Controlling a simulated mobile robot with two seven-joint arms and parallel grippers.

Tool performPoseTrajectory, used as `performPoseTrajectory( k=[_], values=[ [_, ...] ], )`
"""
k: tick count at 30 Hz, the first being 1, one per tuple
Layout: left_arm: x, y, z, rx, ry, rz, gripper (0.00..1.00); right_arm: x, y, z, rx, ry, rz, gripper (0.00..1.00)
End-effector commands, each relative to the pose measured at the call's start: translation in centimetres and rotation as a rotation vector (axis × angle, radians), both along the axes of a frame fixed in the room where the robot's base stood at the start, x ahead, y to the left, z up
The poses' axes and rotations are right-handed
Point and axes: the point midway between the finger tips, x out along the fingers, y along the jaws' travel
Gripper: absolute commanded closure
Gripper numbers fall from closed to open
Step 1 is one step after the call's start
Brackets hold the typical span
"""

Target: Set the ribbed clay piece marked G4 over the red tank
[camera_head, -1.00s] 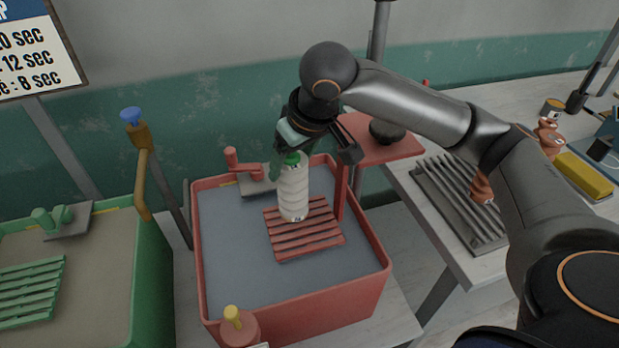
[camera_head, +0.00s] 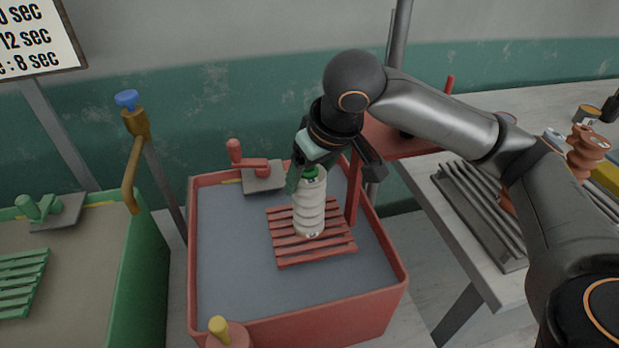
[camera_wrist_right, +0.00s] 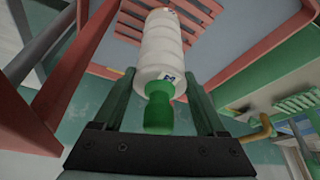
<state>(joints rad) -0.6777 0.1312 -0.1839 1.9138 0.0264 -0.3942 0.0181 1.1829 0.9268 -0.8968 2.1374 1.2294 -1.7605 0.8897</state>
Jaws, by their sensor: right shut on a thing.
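My right gripper (camera_head: 310,174) is shut on the green knob (camera_wrist_right: 158,112) of a white ribbed clay piece (camera_head: 311,203). The piece hangs nearly upright, knob up, over the red tank (camera_head: 330,318). It is in front of the red slatted rack (camera_head: 290,254) in the tank; whether its base touches the slats I cannot tell. In the right wrist view the white ribbed body (camera_wrist_right: 162,50) extends away between the green fingers. A small label shows near the knob, but its mark is not readable. My left gripper is not in view.
A green tank (camera_head: 140,270) with a green rack (camera_head: 22,275) stands at left. A red post (camera_head: 354,190) rises close to the piece's right. A yellow-topped knob (camera_head: 219,328) is at the tank's front. The table at right holds a grey ribbed rack (camera_head: 478,215) and brown ribbed pieces (camera_head: 588,150).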

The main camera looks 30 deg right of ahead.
Motion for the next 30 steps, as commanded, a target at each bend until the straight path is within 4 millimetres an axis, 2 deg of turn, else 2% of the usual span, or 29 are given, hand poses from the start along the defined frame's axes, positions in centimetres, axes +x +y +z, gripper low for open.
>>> performPoseTrajectory(
  k=[8, 9, 15, 16, 25, 30],
  values=[
    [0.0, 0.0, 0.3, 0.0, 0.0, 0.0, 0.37, 0.1, 0.0, 0.1, 0.002, -0.005, -0.001, 1.0],
    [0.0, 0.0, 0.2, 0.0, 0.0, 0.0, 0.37, 0.0, 0.0, -0.1, 0.0, -0.001, 0.0, 0.25],
    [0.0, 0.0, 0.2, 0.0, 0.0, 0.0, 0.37, 0.0, 0.0, -0.1, 0.0, -0.001, 0.0, 0.02],
    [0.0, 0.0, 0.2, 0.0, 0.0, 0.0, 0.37, 0.0, 0.0, -0.1, 0.0, -0.001, 0.0, 0.0],
    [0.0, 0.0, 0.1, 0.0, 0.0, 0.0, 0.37, 0.0, 0.0, 0.1, 0.0, -0.002, 0.0, 0.0],
    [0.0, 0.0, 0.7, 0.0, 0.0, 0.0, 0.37, -0.8, -0.1, 2.5, 0.001, -0.005, 0.002, 0.0]
  ],
)
